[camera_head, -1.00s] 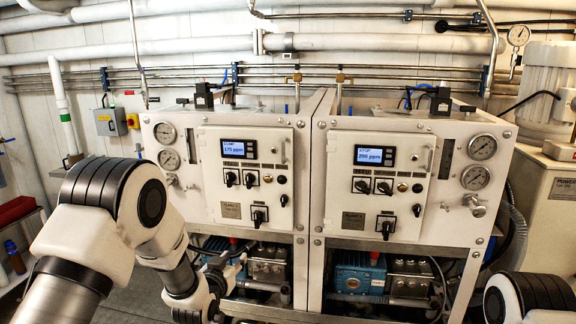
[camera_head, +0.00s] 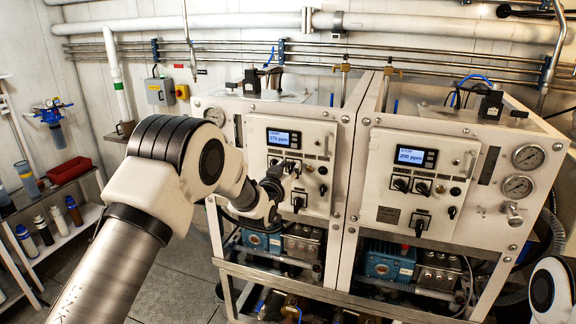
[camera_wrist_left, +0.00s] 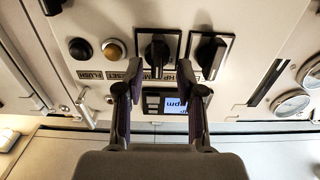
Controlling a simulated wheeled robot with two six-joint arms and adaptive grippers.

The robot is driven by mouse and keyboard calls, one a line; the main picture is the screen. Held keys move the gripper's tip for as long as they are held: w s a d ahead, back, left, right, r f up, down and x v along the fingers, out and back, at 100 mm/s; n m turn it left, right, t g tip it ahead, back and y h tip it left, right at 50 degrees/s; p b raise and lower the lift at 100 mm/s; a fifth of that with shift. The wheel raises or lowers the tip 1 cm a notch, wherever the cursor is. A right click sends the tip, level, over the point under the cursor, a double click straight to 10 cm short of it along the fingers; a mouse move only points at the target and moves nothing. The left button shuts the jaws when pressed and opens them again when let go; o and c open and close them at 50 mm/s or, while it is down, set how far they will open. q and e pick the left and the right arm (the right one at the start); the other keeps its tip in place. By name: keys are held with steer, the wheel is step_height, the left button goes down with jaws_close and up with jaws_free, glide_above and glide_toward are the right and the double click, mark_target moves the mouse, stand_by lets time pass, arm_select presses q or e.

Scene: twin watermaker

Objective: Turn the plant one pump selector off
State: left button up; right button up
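The plant one unit is the left white cabinet, with a control panel (camera_head: 318,150) carrying a lit display and black rotary selectors. In the left wrist view two square-plated selectors show side by side: one black selector (camera_wrist_left: 157,55) lies in line with the gap between my fingertips, the other selector (camera_wrist_left: 210,56) is to its right. My left gripper (camera_wrist_left: 158,72) is open, its two fingers apart. Contact with the selector cannot be told. In the head view the left gripper (camera_head: 274,184) is at the panel's left side, partly covering it. A lower selector (camera_head: 298,204) shows beside it. My right gripper is out of view.
The right cabinet has a similar panel (camera_head: 420,175) and gauges. In the left wrist view a black button (camera_wrist_left: 80,48) and an amber button (camera_wrist_left: 113,49) sit left of the selectors. Pipes run along the back wall. A shelf (camera_head: 60,240) with bottles stands at left.

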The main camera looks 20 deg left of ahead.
arm_select(q)
steer(key=shift+s+d+r, duration=0.1)
steer(key=shift+d, duration=0.1)
jaws_close()
steer(key=shift+a+f+n+b, duration=0.2)
steer(key=shift+n+b, duration=0.7)
steer(key=shift+b, duration=0.35)
steer(key=n+b, duration=0.3)
steer(key=shift+a+f+b, duration=0.1)
steer(key=shift+a+b, duration=0.05)
steer(key=shift+b, duration=0.2)
steer(key=n+b, duration=0.2)
steer(key=n, duration=0.1)
steer(key=shift+a+n+b, duration=0.15)
steer(key=shift+n+b, duration=0.25)
steer(key=shift+a+n+b, duration=0.1)
steer(key=shift+n+b, duration=0.9)
steer(key=shift+n, duration=0.7)
